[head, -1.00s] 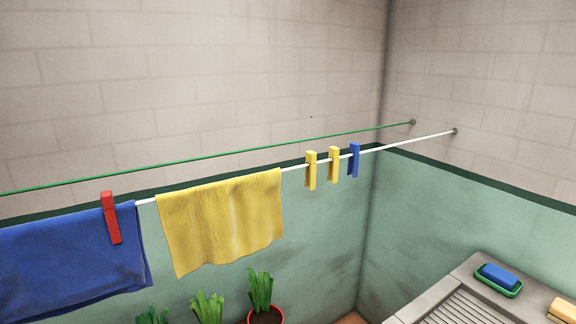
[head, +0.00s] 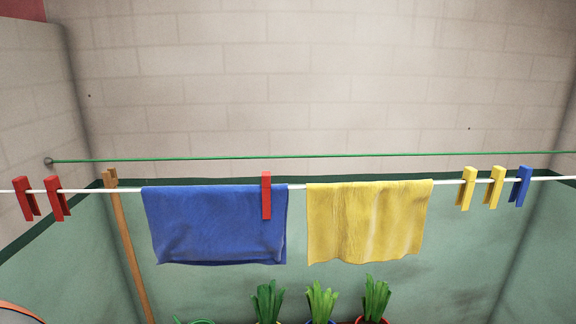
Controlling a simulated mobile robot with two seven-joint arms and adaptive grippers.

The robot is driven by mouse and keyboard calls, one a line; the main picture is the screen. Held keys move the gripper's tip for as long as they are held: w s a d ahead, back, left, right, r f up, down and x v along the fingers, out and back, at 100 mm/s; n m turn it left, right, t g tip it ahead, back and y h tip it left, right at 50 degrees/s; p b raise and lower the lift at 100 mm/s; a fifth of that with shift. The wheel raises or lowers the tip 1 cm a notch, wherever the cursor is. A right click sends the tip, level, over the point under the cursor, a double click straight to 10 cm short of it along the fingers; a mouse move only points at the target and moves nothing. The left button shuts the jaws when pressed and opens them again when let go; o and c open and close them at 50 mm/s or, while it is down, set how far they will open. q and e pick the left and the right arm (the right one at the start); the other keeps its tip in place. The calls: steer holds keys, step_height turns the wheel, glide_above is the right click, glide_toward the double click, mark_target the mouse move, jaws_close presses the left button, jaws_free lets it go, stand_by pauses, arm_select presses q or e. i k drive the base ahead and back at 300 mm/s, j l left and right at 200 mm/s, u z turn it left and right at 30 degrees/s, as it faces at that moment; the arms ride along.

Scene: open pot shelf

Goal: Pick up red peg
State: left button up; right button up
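Three red pegs hang on the white line (head: 298,187). One red peg (head: 266,198) clips the blue cloth (head: 212,228) near its right edge. Two more stand bare on the line at the far left, one red peg (head: 26,200) at the edge of the view and another red peg (head: 57,200) just right of it. Neither of my grippers shows in the head view.
A yellow cloth (head: 368,225) hangs right of the blue one. Two yellow pegs (head: 467,190) and a blue peg (head: 520,187) sit farther right. A green line (head: 350,158) runs behind. A wooden pole (head: 130,255) leans at left; potted plants (head: 321,300) stand below.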

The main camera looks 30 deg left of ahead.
mark_target(60, 208)
steer(key=u, duration=2.15)
